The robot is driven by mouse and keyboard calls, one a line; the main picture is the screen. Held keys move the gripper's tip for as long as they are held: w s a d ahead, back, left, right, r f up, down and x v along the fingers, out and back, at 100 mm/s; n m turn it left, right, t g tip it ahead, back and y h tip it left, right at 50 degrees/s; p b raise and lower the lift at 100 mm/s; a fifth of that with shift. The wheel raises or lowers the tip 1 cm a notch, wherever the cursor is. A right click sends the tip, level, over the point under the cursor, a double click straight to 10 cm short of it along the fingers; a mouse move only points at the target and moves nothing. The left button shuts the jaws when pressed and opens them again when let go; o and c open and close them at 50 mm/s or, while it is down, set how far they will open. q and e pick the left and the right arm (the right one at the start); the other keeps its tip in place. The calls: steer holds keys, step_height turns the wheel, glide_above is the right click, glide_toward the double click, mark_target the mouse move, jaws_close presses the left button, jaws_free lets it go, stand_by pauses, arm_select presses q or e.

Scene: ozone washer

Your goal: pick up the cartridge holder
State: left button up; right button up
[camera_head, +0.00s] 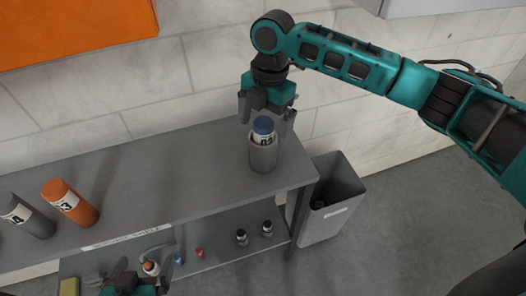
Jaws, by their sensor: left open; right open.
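The cartridge holder (263,156) appears to be the grey upright cup on the right end of the shelf top. Whether the fingers touch anything cannot be told. My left gripper (122,276) is low at the bottom left, in front of the lower shelf, partly cut off by the frame edge.
The lower shelf (215,247) holds several small items. A grey bin (332,205) stands to the right. A tiled wall is behind.

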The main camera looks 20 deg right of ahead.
mark_target(263, 150)
step_height(263, 150, down, 5)
steer(key=shift+w+a+f+b, duration=0.1)
steer(key=shift+w+b, duration=0.05)
steer(key=shift+b, duration=0.15)
steer(key=shift+c, duration=0.2)
steer(key=c, duration=1.5)
